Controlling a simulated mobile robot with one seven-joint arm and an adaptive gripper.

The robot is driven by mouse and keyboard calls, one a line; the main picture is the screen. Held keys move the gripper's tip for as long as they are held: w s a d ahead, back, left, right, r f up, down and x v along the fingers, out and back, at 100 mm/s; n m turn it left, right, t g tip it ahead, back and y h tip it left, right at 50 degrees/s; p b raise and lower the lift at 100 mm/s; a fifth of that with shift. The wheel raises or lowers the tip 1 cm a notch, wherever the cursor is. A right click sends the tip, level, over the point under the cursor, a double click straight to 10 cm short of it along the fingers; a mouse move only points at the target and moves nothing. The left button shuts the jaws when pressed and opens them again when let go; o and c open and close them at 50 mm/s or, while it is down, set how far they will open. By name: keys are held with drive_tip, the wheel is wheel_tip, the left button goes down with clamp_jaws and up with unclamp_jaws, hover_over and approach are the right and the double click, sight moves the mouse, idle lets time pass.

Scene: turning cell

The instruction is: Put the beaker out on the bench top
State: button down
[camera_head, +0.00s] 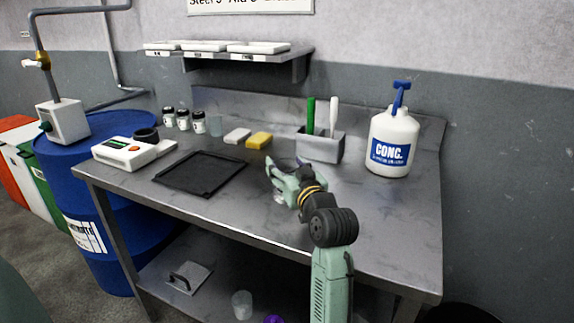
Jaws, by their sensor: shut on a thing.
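My gripper (283,180), with pale green fingers, is over the middle of the bench top (340,215), to the right of the black tray. It is shut on a small clear thing (279,197) that looks like the beaker. Most of it is hidden by the fingers, and I cannot tell whether its base touches the bench. Another clear cup-like vessel (242,304) stands on the lower shelf. A small clear vessel (215,125) stands at the back of the bench beside the jars.
The black tray (200,173), the white instrument (125,152), several dark-lidded jars (183,119), a yellow sponge (259,140), a grey holder (320,148) and a white CONC. bottle (393,142) stand on the bench. The front right bench top is clear. A purple thing (273,319) shows below.

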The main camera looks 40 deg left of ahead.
drive_tip(key=shift+f, duration=0.15)
drive_tip(key=c, duration=0.6)
unclamp_jaws()
